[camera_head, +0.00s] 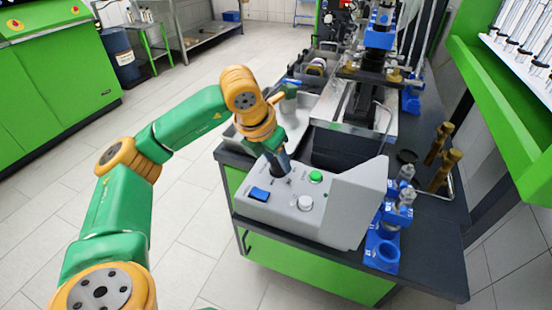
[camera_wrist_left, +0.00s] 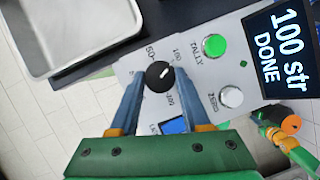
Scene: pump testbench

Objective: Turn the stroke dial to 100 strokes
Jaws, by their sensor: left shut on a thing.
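The stroke dial is a round black knob (camera_wrist_left: 160,75) with a white pointer mark, on the sloped top of the grey control box (camera_head: 300,205). In the left wrist view the pointer is aimed toward the printed 100 side. The box's display (camera_wrist_left: 283,50) reads "100 str DONE". My left gripper (camera_wrist_left: 158,82) is shut on the dial, one finger on each side. My right gripper is not in view.
On the box are a green button (camera_head: 316,176), a white button (camera_head: 305,203) and a blue switch (camera_head: 259,194). A metal tray (camera_wrist_left: 75,30) lies beside the box. Blue holders with small bottles (camera_head: 388,235) stand to its right. Brass-coloured cylinders (camera_head: 440,160) stand further right.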

